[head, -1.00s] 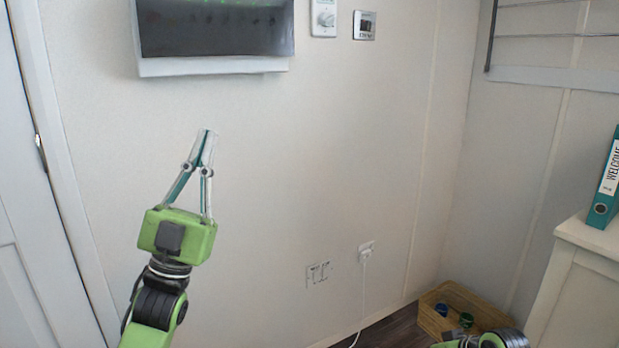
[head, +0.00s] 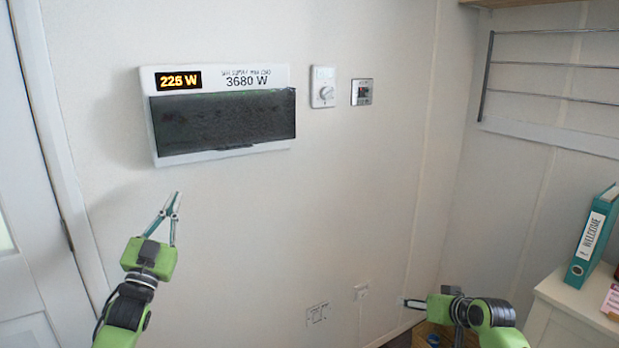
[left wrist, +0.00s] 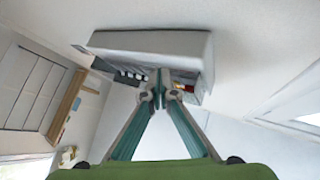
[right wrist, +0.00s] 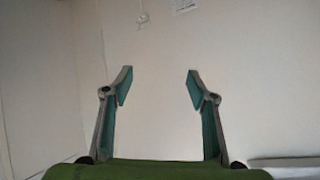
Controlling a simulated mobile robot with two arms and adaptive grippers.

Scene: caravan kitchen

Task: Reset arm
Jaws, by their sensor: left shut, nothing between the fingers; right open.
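My left gripper (head: 176,197) is shut and empty, below the lower left of the wall panel in the head view. It also shows in the left wrist view (left wrist: 161,75), fingertips together in front of the underside of the panel (left wrist: 150,42). My right gripper (right wrist: 157,75) is open with nothing between its fingers in the right wrist view, facing the pale wall. In the head view it (head: 404,303) is at the lower right, pointing left.
The panel (head: 220,76) reads 225 W and 3680 W, with its dark cover down. A dial (head: 323,87) and a small switch plate (head: 362,92) are beside it. A teal binder (head: 592,235) stands on a white cabinet (head: 570,300). A socket (head: 318,314) is low on the wall.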

